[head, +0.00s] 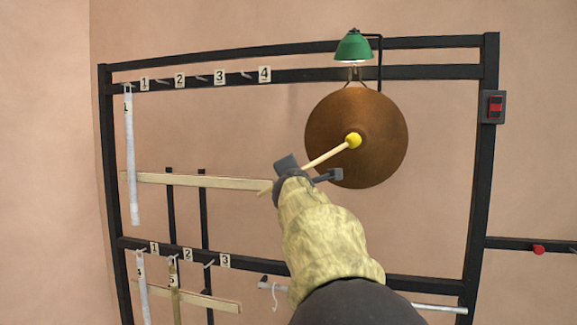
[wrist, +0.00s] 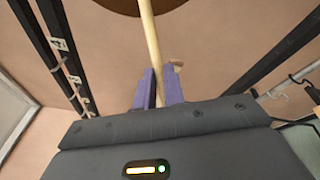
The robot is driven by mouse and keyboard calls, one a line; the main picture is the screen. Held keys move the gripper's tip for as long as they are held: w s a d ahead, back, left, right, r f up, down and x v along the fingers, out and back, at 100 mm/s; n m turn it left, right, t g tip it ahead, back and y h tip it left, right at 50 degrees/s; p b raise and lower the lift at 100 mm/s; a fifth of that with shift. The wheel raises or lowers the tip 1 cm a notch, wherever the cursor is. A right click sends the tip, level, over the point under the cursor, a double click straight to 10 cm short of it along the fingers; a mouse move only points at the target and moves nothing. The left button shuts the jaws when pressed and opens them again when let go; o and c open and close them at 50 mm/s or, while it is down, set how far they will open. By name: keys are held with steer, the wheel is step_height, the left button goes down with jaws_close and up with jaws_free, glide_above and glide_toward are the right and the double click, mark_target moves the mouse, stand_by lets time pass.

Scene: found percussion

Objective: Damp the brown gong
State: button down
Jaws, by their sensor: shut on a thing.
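The brown gong (head: 382,118) hangs from the upper bar of a black frame, facing me. Its lower edge shows at the top of the wrist view (wrist: 122,5). My gripper (head: 308,171) is shut on the wooden stick of a mallet (head: 325,157); the stick also runs up between the purple fingers in the wrist view (wrist: 152,45). The mallet's yellow head (head: 354,140) overlaps the middle of the gong in the head view. I cannot tell whether it touches the gong. My gripper covers nothing but a small lower-left part of the gong's surroundings.
A green lamp (head: 353,47) hangs just above the gong. A red switch (head: 495,106) sits on the right post. Numbered hooks (head: 204,76) line the frame, with a pale tube (head: 131,160) hanging at left. A wooden bar (head: 190,181) lies left of my gripper.

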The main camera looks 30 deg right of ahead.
steer(key=shift+w+d+r+n+y+p, duration=0.15)
steer(key=shift+d+n+y+p, duration=0.25)
steer(key=shift+d, duration=0.35)
stand_by(0.7)
steer(key=shift+w+d, duration=0.1)
stand_by(0.9)
